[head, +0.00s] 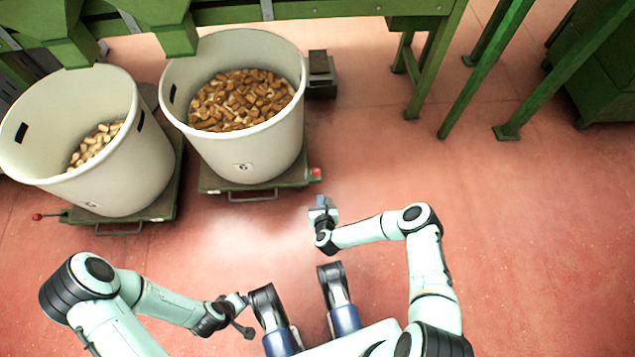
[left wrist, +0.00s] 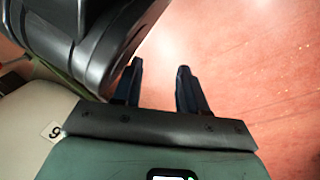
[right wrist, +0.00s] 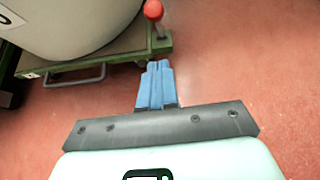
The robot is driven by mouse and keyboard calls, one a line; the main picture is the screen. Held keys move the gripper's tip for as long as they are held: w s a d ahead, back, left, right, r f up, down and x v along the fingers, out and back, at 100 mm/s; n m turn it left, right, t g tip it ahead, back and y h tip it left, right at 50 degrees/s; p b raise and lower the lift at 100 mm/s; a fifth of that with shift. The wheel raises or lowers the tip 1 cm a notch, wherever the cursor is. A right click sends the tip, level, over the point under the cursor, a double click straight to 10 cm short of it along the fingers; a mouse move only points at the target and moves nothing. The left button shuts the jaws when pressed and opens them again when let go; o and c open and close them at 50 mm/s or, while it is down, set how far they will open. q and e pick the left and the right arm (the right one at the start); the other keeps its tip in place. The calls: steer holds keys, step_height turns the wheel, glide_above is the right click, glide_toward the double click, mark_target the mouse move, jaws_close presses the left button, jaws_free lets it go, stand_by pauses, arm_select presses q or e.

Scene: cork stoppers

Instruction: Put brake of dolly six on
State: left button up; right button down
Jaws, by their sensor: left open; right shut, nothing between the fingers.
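Dolly six (head: 210,188) is a low green platform with a wire handle, under the pale bin (head: 262,165) marked 6. Its red brake knob (head: 316,172) is at the dolly's front right corner. In the right wrist view the red knob (right wrist: 153,10) sits upright on a short stem at the dolly's edge (right wrist: 125,58). My right gripper (head: 322,202) is shut and empty, its blue fingers just in front of the knob and apart from it. It also shows in the right wrist view (right wrist: 158,66). My left gripper (head: 243,315) is open and empty, away from the dolly.
A second bin (head: 120,185) with pale stoppers stands on another green dolly (head: 160,212) at left, its red knob (head: 37,217) sticking out leftward. Bin six holds brown stoppers (head: 242,100). Green machine legs (head: 425,80) stand behind. The red floor at right is clear.

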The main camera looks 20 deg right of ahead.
mark_target(316, 172)
arm_select(q)
steer(key=s+a+f+g+b, duration=0.1)
steer(key=s+f+g+b, duration=0.1)
steer(key=s+f, duration=0.3)
steer(key=s+b, duration=0.1)
steer(key=s, duration=0.2)
steer(key=shift+n+g+b, duration=0.3)
steer(key=shift+g, duration=0.1)
arm_select(e)
steer(key=w+d+f, duration=0.2)
steer(key=w, duration=0.6)
steer(key=shift+w, duration=0.35)
arm_select(q)
steer(key=shift+r, duration=0.1)
